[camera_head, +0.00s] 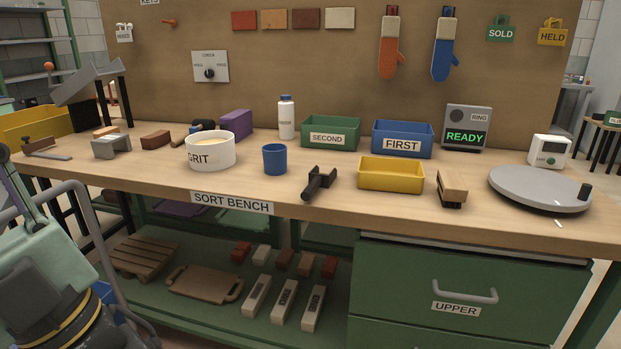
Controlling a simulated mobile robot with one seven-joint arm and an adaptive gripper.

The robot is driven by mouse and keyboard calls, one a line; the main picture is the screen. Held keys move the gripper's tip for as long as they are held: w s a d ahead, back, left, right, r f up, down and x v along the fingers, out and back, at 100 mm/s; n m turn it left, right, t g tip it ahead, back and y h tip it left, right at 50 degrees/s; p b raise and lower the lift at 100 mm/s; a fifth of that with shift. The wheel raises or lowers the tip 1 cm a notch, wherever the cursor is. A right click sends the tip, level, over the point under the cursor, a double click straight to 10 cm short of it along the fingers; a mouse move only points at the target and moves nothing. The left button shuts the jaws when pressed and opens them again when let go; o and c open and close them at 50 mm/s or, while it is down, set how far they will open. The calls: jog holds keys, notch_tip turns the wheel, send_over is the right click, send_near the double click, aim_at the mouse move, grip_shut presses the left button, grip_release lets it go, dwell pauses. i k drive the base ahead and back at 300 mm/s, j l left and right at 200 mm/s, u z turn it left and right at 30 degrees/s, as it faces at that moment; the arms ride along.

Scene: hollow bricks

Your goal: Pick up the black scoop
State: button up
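A black object that looks like the scoop (319,183) lies on the workbench, a little left of the bench's middle. Its thick handle points toward the front edge, and its wider head is at the back. It lies between a blue cup (275,159) and a yellow tray (391,174), apart from both. My gripper is not in view.
The bench (450,217) also holds a white GRIT bowl (211,152), a brush (452,188), a grey turntable (540,188), and green (330,120) and blue (402,127) bins behind. Bare wood lies in front of the scoop. A wheeled machine (45,275) stands at the lower left.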

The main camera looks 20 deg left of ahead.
aim_at(316, 180)
jog(key=i, duration=1.1)
jog(key=j+u, duration=0.05)
